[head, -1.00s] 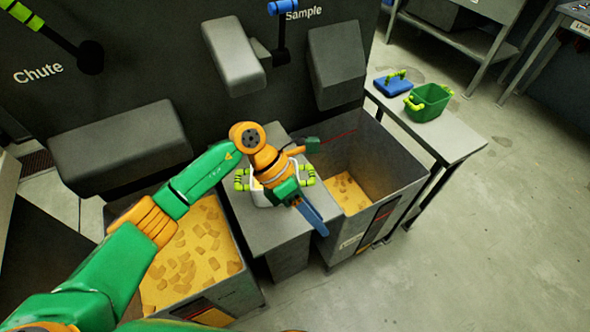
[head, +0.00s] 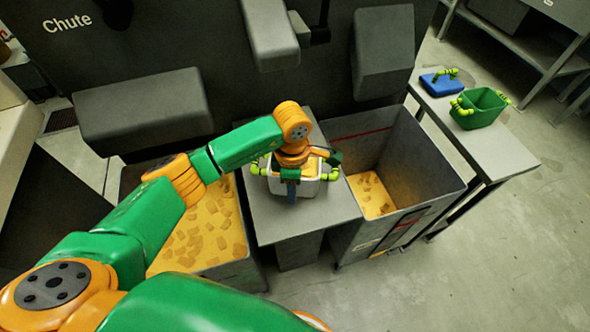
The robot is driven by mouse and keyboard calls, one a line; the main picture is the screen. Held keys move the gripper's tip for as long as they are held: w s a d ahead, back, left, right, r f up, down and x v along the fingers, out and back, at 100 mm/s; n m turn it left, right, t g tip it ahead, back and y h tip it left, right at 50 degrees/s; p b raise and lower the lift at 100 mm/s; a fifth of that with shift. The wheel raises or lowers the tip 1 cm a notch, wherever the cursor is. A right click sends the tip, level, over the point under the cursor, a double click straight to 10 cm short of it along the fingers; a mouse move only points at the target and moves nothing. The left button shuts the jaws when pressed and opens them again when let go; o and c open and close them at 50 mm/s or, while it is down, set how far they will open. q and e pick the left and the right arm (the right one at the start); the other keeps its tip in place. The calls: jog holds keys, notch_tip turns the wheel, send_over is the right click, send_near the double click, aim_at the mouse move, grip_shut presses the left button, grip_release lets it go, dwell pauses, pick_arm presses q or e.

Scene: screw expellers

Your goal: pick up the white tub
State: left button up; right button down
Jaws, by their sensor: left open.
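The white tub (head: 312,190) stands on the grey table between two bins. It has a yellow-green handle on each side. My left gripper (head: 293,178) is open and points down over the tub, at its middle and front. My own wrist hides much of the tub's inside, and I cannot tell whether the fingers touch it. My right gripper is out of the picture.
Bins with yellow pieces stand left (head: 205,235) and right (head: 373,195) of the grey table (head: 325,212). Dark machine housings overhang behind.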

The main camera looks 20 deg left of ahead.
pick_arm(q)
grip_shut()
dwell(1.4)
